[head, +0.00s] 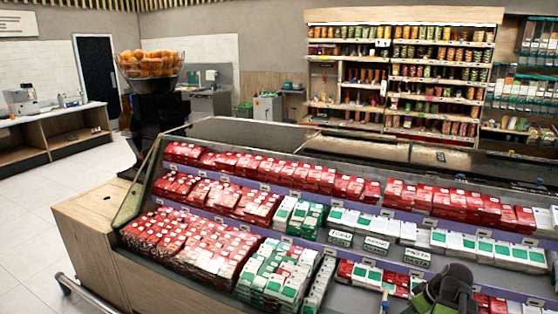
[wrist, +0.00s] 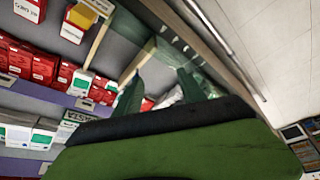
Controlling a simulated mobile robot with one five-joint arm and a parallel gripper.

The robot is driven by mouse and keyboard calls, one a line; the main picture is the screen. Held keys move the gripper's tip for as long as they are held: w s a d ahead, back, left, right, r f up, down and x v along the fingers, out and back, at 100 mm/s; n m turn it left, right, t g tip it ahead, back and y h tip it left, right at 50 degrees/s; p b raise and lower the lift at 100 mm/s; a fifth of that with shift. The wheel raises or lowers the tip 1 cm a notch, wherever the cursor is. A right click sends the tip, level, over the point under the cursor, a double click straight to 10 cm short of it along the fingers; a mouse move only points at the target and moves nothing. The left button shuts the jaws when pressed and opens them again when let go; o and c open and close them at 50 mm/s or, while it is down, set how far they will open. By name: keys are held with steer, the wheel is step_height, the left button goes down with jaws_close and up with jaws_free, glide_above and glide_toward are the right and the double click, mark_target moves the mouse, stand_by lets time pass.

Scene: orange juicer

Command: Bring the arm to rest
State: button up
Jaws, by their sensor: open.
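My gripper (wrist: 158,86) shows in the wrist view with its two dark green fingers apart and nothing between them. It also shows at the lower right of the head view (head: 445,289), in front of the refrigerated display case (head: 85,212). It hangs over or just before the lower shelf of packs; the exact gap cannot be told. The orange juicer (head: 154,108) is a dark machine at the upper left of the head view, with a clear bowl of oranges (head: 150,64) on top. It stands well away from my gripper.
Red packs (head: 185,240) and green-white packs (head: 275,268) fill the display case. A metal rail (head: 85,293) runs along its base. Stocked wall shelves (head: 400,70) stand behind. A counter (head: 55,117) is at the far left, with open floor (head: 28,230) before it.

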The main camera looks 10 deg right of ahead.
steer(key=w+a+f+n+g, duration=0.15)
steer(key=w+a, duration=0.35)
steer(key=a, duration=0.8)
steer(key=w+a+r+n+g, duration=0.1)
steer(key=w+a+n, duration=0.25)
steer(key=a, duration=0.95)
steer(key=s+a+f+m+g+h, duration=0.1)
steer(key=s+a+m+g, duration=0.1)
steer(key=a+m, duration=0.6)
steer(key=shift+s+a+f+m, duration=0.2)
steer(key=shift+s+a+m, duration=0.1)
steer(key=shift+s+a, duration=0.4)
